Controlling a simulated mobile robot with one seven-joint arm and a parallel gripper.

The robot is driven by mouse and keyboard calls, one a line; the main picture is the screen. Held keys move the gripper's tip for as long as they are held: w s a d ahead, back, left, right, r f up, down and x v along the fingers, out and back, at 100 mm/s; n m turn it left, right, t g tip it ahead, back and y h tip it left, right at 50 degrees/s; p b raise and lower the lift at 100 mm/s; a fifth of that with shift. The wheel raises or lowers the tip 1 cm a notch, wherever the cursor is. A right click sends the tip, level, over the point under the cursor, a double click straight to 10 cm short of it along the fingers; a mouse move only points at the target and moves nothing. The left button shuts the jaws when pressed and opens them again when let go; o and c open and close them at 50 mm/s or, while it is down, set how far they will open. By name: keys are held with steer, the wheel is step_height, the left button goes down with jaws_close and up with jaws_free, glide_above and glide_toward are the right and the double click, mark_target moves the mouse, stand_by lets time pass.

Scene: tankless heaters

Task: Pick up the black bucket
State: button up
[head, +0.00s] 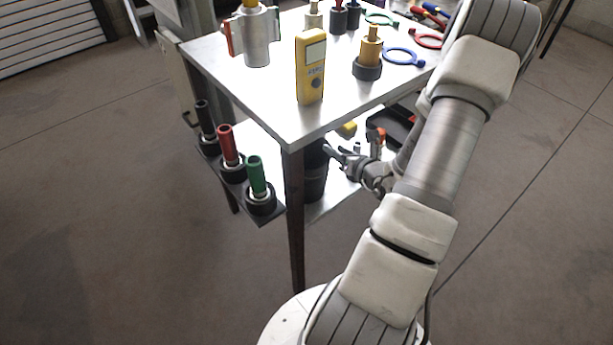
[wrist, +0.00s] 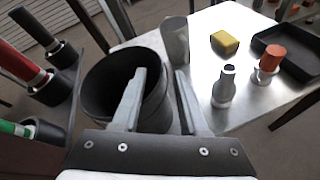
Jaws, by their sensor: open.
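The black bucket (head: 316,184) stands on the lower shelf of the table, behind the front leg in the head view; the tabletop hides its upper part. In the wrist view the bucket (wrist: 105,78) is left of centre with its open mouth towards me. My gripper (head: 333,151) is beside the bucket, under the tabletop level. In the wrist view my gripper (wrist: 161,72) is open. Its left finger overlaps the bucket's mouth and its right finger is to the right of the bucket's wall, so the near right rim appears between them. I cannot tell whether either finger touches it.
The tabletop (head: 270,97) overhangs the shelf, with a dark leg (head: 295,220) at its corner. A side rack holds black, red and green handled tools (head: 257,178). On the shelf are a grey cylinder (wrist: 175,42), yellow block (wrist: 225,43), bottle (wrist: 225,88) and black tray (wrist: 290,52).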

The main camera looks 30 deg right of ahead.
steer(key=b+x, duration=0.1)
steer(key=x, duration=0.2)
steer(key=shift+w+f, duration=0.3)
jaws_close()
steer(key=shift+s+a, duration=0.1)
stand_by(1.0)
